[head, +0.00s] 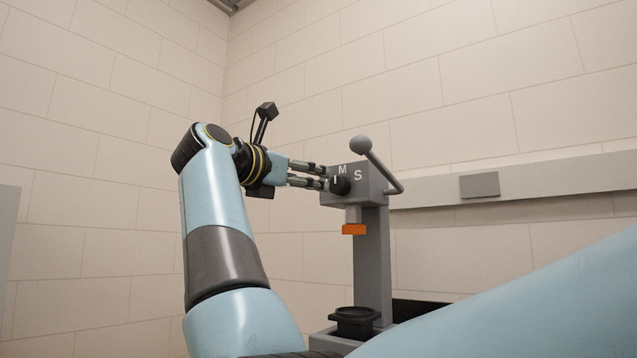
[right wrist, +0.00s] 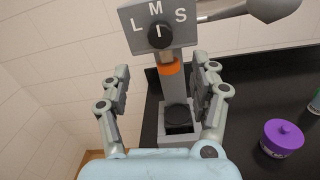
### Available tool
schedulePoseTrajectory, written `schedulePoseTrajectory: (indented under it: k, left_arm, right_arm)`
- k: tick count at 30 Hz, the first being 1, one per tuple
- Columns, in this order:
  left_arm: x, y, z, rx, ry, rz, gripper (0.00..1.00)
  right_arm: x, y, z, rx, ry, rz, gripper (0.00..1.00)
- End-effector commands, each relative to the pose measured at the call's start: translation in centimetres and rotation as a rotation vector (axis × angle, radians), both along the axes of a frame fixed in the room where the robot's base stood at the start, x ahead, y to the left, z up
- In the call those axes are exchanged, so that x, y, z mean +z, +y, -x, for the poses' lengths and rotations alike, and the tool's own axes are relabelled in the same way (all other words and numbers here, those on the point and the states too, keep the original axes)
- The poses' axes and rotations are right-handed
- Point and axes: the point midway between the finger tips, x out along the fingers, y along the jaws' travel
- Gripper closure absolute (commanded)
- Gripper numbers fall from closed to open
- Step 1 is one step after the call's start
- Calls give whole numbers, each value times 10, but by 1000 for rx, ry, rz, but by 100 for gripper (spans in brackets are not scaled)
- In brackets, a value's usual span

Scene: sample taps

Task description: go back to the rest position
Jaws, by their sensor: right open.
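My right gripper (head: 322,177) is open and empty, its fingertips close to the black knob (head: 340,185) on the grey tap machine (head: 372,235). In the right wrist view the two fingers of my right gripper (right wrist: 162,80) stand wide apart. The knob (right wrist: 160,36) lies beyond them, with its white mark pointing up toward M, between L and S. I cannot tell from the head view whether a fingertip touches the knob. My left gripper is not in view.
The machine has a ball-ended lever (head: 377,165), an orange nozzle (head: 353,230) and a black cup holder (head: 354,322) below. A purple-lidded jar (right wrist: 282,136) stands on the dark counter (right wrist: 262,85) to the right. A tiled wall is behind.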

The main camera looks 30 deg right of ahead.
Motion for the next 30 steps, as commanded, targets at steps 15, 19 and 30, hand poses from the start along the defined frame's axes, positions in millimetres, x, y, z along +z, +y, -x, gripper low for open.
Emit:
schedulePoseTrajectory:
  k: [15, 19, 30]
  left_arm:
    - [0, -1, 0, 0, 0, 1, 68]
    - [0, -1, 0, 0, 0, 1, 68]
    - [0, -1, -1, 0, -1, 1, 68]
  right_arm:
    - [0, 13, 6, 0, 0, 0, 38]
    - [0, 13, 6, 0, 0, 0, 38]
    - [-20, 2, 19, 4, 197, 672, 38]
